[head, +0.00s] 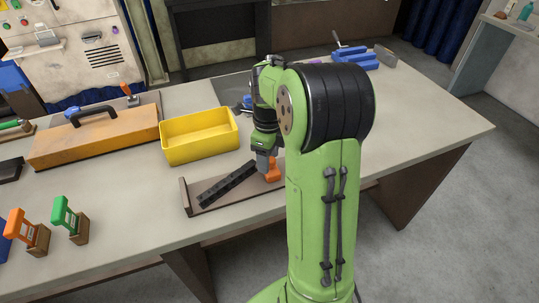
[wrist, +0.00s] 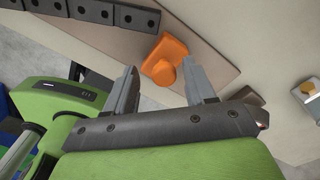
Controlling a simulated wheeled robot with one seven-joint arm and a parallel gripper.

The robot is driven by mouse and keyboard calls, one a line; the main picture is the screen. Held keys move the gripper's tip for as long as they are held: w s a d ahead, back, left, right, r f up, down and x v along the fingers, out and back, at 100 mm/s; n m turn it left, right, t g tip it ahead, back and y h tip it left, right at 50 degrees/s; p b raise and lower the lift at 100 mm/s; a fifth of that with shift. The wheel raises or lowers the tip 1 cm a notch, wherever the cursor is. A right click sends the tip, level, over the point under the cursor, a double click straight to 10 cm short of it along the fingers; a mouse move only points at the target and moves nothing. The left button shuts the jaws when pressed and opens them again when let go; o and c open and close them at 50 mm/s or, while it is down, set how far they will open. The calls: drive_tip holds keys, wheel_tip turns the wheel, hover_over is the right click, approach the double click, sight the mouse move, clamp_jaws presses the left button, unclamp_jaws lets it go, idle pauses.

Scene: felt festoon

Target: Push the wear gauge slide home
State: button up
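An orange piece with a raised knob (wrist: 165,56), which I take to be the wear gauge slide, sits on a brown board (head: 203,207). In the head view the orange piece (head: 273,174) is near the board's right end, partly hidden by my arm. A dark segmented bar (head: 228,184) lies slantwise on the board, left of it. My gripper (wrist: 161,72) is open, its two grey fingers apart. In the wrist view the knob shows between the fingertips; I cannot tell whether they touch it. In the head view my gripper (head: 265,165) is low over the board, beside the orange piece.
A yellow bin (head: 200,136) stands behind the board, and an orange-brown toolbox (head: 95,137) behind left. Green (head: 66,214) and orange (head: 22,226) pieces on wooden blocks stand at the front left. A blue tool holder (head: 355,57) is at the back. The tabletop right of my arm is largely clear.

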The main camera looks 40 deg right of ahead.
drive_tip(key=shift+d, duration=0.1)
wheel_tip(320, 180, up, 16)
drive_tip(key=p, duration=0.5)
drive_tip(key=shift+f, duration=0.15)
